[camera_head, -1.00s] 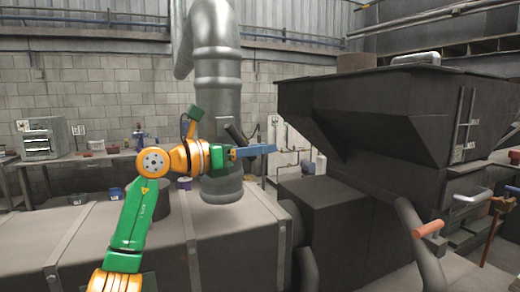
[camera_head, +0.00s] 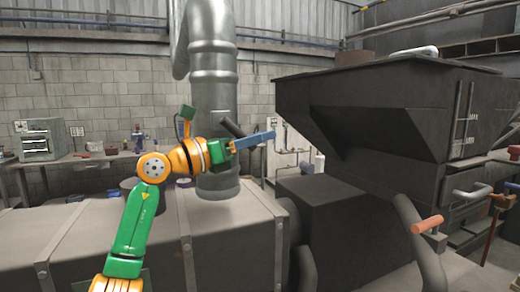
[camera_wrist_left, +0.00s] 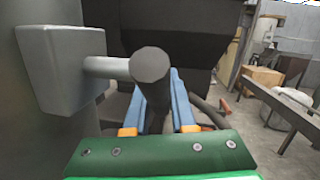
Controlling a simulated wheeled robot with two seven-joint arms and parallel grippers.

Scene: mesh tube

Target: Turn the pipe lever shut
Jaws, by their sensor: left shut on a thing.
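A tall grey metal pipe (camera_head: 215,110) rises in the middle of the head view. Its dark lever (camera_head: 232,128) sticks out from the pipe, partly hidden by my gripper. In the left wrist view the lever (camera_wrist_left: 150,65) is a grey round bar with its end toward the camera, joined by a side bar to a grey block (camera_wrist_left: 62,68). My left gripper (camera_head: 268,137) is at the pipe's right side. Its blue fingers (camera_wrist_left: 165,98) lie around the lever, shut on it. My right gripper is in neither view.
A large dark hopper (camera_head: 400,100) stands close on the right. A flat-topped metal duct (camera_head: 235,215) lies below my left arm. A bench with a printer-like box (camera_head: 38,145) is at the left wall. An orange handle (camera_head: 427,225) juts out at lower right.

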